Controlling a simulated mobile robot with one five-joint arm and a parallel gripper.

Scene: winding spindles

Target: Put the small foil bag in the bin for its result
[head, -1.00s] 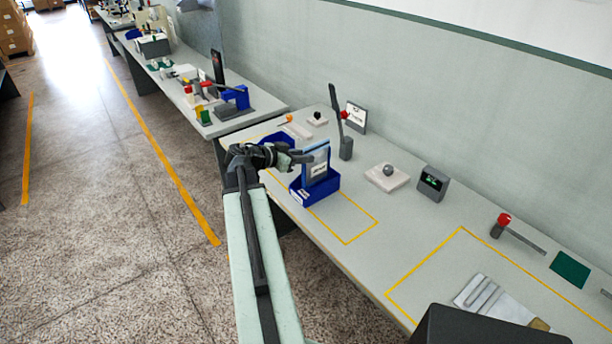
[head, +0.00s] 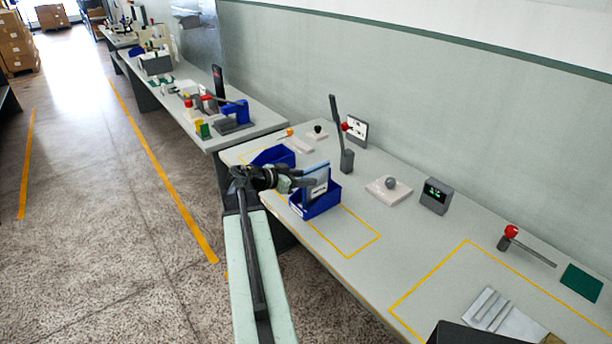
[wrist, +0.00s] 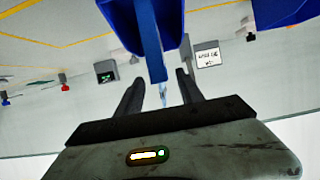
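The bag (head: 318,178), pale with a blue upper edge, stands upright in the nearer blue bin (head: 318,208), its upper part above the rim. In the wrist view the bag shows edge-on as a blue strip (wrist: 150,40) in front of the blue bin (wrist: 120,22). My gripper (head: 312,180) is at the bag's left side, above the bin's rim. In the wrist view my gripper (wrist: 160,82) is open, its fingers on either side of the bag's edge with gaps visible. The bag's lower part is hidden in the bin.
A second blue bin (head: 270,155) stands just behind and left. A dark upright lever (head: 345,158) and a sign (head: 356,130) stand behind. A white block with a grey knob (head: 388,190) and a grey display box (head: 436,196) are to the right. The yellow-outlined area in front is clear.

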